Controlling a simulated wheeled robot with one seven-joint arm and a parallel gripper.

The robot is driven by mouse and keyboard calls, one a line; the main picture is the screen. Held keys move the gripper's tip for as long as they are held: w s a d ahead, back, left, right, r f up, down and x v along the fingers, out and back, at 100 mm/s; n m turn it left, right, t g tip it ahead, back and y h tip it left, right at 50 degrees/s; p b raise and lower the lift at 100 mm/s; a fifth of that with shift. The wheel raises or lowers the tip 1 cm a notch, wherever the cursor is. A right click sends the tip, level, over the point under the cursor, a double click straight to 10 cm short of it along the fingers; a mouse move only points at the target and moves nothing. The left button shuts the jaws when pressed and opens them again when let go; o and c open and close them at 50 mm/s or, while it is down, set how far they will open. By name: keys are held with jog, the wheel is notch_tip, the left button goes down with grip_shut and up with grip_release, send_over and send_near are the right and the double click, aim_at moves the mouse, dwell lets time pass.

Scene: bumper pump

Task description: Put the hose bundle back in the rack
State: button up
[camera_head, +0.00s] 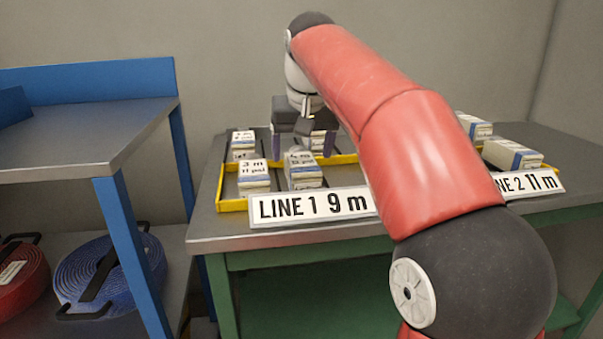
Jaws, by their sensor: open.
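A blue coiled hose bundle (78,280) with black straps lies on the lower shelf of the blue-framed rack (128,225) at the left. A red coiled hose bundle (22,278) lies beside it, cut off by the picture's left edge. My gripper (303,147) is open and points down over the yellow-edged tray (235,205) on the green-legged table, well right of both bundles. It is above or just behind the white-and-blue boxes there. I see nothing between its fingers, though boxes and my arm hide part of that area.
The tray holds several small labelled boxes (254,178) behind a "LINE 1 9 m" sign (312,206). More boxes (512,154) stand behind a "LINE 2" sign (530,183) at the right. My red arm hides the table's middle. The rack's upper shelf (75,135) looks bare.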

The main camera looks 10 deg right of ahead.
aim_at(302, 160)
jog(key=b+x, duration=0.1)
jog(key=x, duration=0.3)
jog(key=shift+w+f, duration=0.1)
jog(key=shift+f, duration=0.1)
jog(key=shift+r, duration=0.1)
jog(key=c, duration=1.5)
jog(key=shift+o, duration=0.2)
